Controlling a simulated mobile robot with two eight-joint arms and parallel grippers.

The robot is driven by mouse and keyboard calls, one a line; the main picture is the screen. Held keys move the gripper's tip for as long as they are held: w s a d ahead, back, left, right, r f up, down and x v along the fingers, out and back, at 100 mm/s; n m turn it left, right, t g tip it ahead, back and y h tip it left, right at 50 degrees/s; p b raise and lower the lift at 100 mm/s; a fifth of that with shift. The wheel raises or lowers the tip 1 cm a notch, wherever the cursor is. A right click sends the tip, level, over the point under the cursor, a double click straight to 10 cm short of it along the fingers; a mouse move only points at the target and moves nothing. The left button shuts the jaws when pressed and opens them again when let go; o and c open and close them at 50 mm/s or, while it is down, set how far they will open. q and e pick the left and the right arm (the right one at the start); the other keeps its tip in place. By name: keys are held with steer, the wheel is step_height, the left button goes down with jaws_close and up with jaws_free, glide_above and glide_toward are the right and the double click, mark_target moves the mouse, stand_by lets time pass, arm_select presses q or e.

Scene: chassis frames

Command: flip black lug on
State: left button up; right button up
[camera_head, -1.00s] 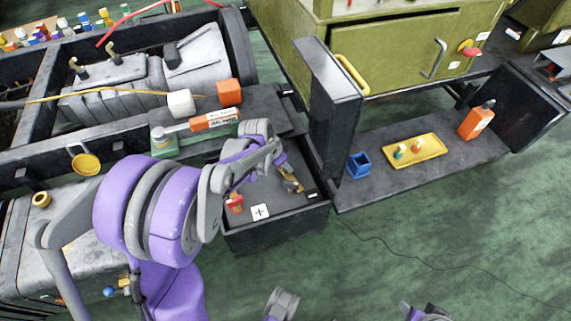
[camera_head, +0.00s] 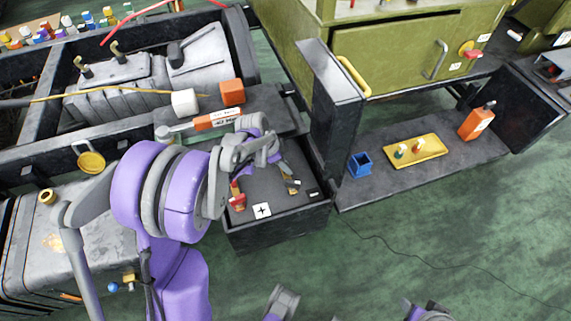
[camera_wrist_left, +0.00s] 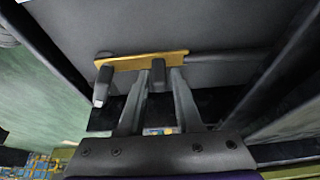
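The black lug (camera_wrist_left: 157,78) shows in the left wrist view as a dark block on a brass strip (camera_wrist_left: 145,59). A dark lever piece with a lighter end (camera_wrist_left: 102,85) hangs at the strip's left end. My left gripper (camera_wrist_left: 160,75) has its fingers apart, one on each side of the dark block, with narrow gaps. A red lug (camera_head: 237,199) stands at the box's left.
A plus-marked white label (camera_head: 262,210) lies in the box. An upright black panel (camera_head: 335,105) stands at its right. Beyond are a blue bin (camera_head: 360,165), yellow tray (camera_head: 415,151) and orange bottle (camera_head: 476,121). Green floor to the lower right is open, with a thin cable.

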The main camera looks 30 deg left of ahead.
arm_select(q)
steer(key=shift+o, duration=1.1)
steer(key=p+v, duration=0.2)
steer(key=v, duration=0.9)
steer(key=shift+a+f, duration=0.1)
